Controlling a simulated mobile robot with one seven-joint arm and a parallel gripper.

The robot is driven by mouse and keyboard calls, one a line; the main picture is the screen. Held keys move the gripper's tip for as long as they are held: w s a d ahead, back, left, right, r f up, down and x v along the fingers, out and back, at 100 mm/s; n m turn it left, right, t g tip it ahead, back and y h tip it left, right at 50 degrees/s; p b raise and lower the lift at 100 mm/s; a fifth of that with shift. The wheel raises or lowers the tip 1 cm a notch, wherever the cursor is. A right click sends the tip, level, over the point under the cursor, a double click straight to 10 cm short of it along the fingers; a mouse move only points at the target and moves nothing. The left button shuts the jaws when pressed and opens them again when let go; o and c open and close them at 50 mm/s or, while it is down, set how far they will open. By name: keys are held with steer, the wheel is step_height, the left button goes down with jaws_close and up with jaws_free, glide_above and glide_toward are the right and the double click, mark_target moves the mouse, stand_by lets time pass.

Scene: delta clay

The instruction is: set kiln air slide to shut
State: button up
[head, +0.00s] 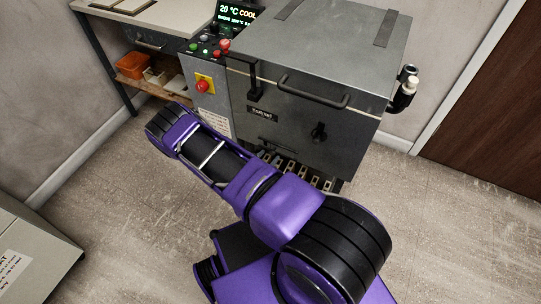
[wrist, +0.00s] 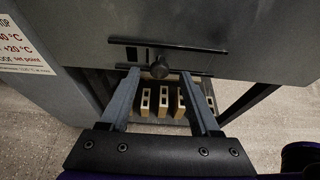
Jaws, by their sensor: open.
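The kiln air slide (wrist: 185,57) is a grey plate between two dark rails low on the kiln front, with a round dark knob (wrist: 160,67). Dark slots show left of the knob; the slide's exact setting is hard to tell. In the head view the slide (head: 278,147) is small, low on the grey kiln (head: 300,95). My gripper (wrist: 158,74) is open in the wrist view, with one finger on each side of the knob. I cannot tell whether either finger touches it.
Several pale blocks (wrist: 178,101) stand beneath the kiln between its legs. A control panel with a red stop button (head: 202,86) is left of the kiln door handle (head: 313,92). A bench (head: 130,15) stands at the left, a brown door (head: 490,100) at the right. Floor beside the kiln is clear.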

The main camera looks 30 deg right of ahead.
steer(key=shift+x, duration=1.4)
jaws_close()
stand_by(0.4)
